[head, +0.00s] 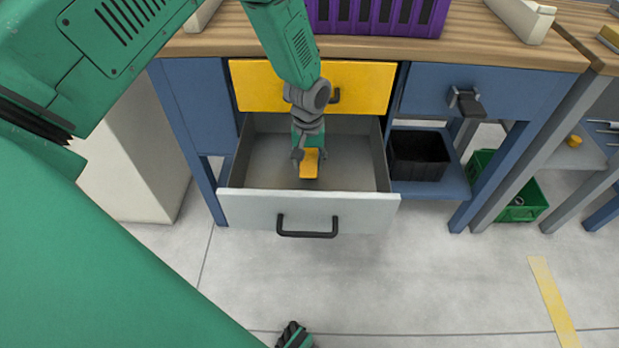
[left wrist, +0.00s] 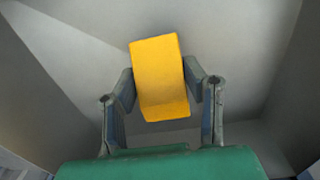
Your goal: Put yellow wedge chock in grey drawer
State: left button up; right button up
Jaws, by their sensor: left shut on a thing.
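The yellow wedge chock (head: 310,163) is between the fingers of my left gripper (head: 309,156), inside the open grey drawer (head: 262,208). In the left wrist view the chock (left wrist: 160,78) sits between the two fingers of the left gripper (left wrist: 163,92), which is shut on it. Grey drawer walls and floor (left wrist: 85,65) surround it there. I cannot tell whether the chock touches the drawer floor. The drawer is pulled out and its floor looks otherwise empty.
A shut yellow drawer (head: 362,88) is above the grey one. A purple crate (head: 375,18) stands on the wooden worktop (head: 480,47). A black bin (head: 418,156) is on the shelf at right, and a green crate (head: 522,212) is on the floor.

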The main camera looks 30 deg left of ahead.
aim_at(311, 181)
pick_arm(q)
jog(key=shift+f, duration=0.4)
jog(key=shift+d+f+b, duration=0.25)
jog(key=shift+f+b, duration=0.15)
jog(key=shift+f, duration=0.5)
jog(key=shift+d+f+b, duration=0.2)
jog(key=shift+f+b, duration=0.15)
jog(key=shift+f, duration=0.55)
jog(key=shift+a, duration=0.1)
jog(key=shift+a, duration=0.1)
jog(key=shift+f, duration=0.1)
jog(key=o, duration=1.2)
jog(key=shift+a, duration=0.1)
jog(key=shift+d, duration=0.2)
